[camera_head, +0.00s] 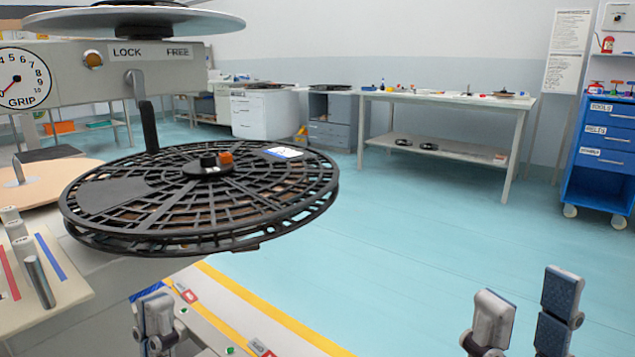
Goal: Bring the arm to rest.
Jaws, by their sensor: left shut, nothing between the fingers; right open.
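My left gripper (155,318) is at the bottom left, its fingers shut with nothing between them. It is below the near edge of the large black reel (130,190) in the picture. My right gripper (527,305) is at the bottom right, with its two blue-and-grey fingers apart and empty, in front of the floor. The reel lies flat at the station, with an orange knob (226,157) near its hub. A dark lever (147,125) hangs from the panel marked LOCK and FREE (150,52), its lower end near the reel's far side.
A dial marked GRIP (22,78) is on the panel at the left. Short grey posts (38,278) stand beside red and blue stripes. A white-topped table (450,97) and a blue cabinet (605,150) stand further back. The teal floor (400,235) between is clear.

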